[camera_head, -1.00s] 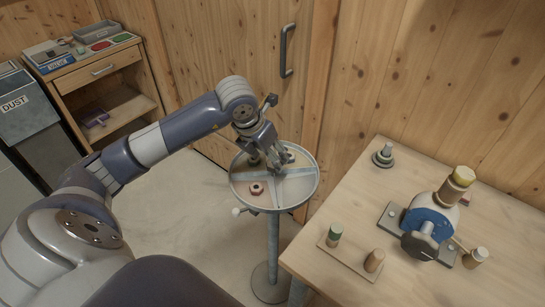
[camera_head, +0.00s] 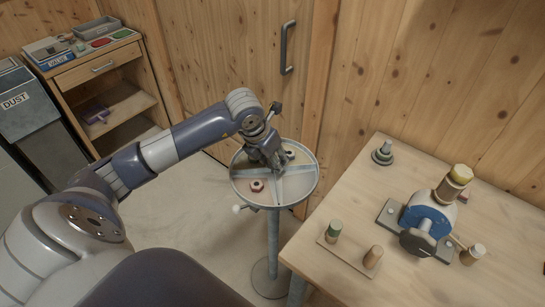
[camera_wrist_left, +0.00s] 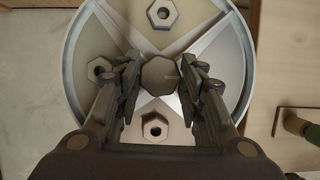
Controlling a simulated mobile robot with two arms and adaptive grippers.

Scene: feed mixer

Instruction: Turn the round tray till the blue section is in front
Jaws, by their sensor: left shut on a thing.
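The round tray (camera_head: 312,189) stands on a post left of the workbench, with raised dividers splitting it into sections. A reddish nut (camera_head: 257,186) lies in its front-left section, and a dark nut (camera_head: 290,154) shows at the back right. In the left wrist view the tray rim (camera_wrist_left: 246,60) surrounds an eight-sided centre knob (camera_wrist_left: 158,75) and three visible nuts, one of them the near nut (camera_wrist_left: 155,127). My left gripper (camera_head: 275,165) is over the tray's middle, shut on the centre knob. No section clearly reads as blue. My right gripper is out of view.
The workbench (camera_head: 350,210) at right carries a blue clamped device (camera_head: 428,220) and several small pegs. A wooden wall with a door handle (camera_head: 287,48) is close behind the tray. A shelf cabinet (camera_head: 105,70) and a DUST bin (camera_head: 25,105) stand at left.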

